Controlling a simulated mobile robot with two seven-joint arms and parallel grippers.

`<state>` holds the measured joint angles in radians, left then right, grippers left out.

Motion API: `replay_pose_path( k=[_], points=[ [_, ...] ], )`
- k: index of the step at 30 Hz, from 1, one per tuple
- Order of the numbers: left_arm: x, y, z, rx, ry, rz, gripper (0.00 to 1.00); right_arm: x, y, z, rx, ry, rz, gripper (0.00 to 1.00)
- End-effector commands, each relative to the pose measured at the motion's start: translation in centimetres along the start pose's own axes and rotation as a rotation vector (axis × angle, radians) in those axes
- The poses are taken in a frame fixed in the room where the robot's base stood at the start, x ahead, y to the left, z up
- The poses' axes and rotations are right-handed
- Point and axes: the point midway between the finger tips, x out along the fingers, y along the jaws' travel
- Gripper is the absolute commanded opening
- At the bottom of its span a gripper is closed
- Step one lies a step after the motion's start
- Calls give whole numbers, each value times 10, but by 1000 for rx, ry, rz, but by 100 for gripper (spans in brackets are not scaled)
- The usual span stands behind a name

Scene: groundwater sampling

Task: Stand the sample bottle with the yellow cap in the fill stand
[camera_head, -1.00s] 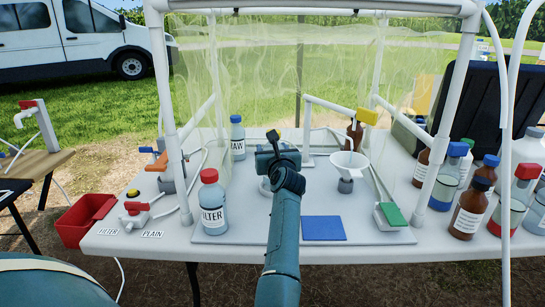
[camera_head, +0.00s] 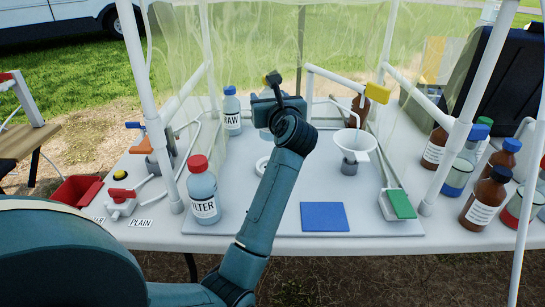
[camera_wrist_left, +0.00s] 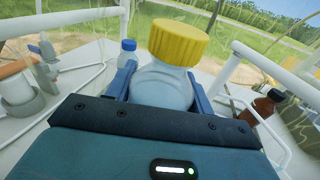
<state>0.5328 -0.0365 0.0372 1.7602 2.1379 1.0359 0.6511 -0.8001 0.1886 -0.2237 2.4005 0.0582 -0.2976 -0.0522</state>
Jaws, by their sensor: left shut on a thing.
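The sample bottle with the yellow cap (camera_wrist_left: 178,42) is upright between the fingers of my left gripper (camera_wrist_left: 160,88), which is shut on its clear body. The gripper is over the back half of the table, between the RAW bottle and the white funnel. A white ring (camera_head: 263,165) lies on the table in front of and below it; I cannot tell whether this is the fill stand. My right gripper is out of view.
The RAW bottle (camera_head: 232,112) stands left of my gripper, the red-capped FILTER bottle (camera_head: 203,190) nearer. The white funnel (camera_head: 350,140) and a brown bottle (camera_head: 358,112) are right. White frame posts (camera_head: 457,125) and clear sheeting surround the area. A blue mat (camera_head: 324,216) lies in front.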

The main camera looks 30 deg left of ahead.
Motion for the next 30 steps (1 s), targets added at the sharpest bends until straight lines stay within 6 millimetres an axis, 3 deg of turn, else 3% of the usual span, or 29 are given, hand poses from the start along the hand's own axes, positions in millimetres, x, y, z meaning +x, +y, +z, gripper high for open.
replay_pose_path(
  k=[4,11,18,30],
  points=[
    [-2,0,-29,5,3,-1,23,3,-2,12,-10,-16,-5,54],
    [0,0,-53,3,1,0,23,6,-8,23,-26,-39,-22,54],
    [2,0,-91,3,1,0,23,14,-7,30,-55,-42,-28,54],
    [2,0,-99,-1,1,0,23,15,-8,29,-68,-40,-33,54]
  ],
)
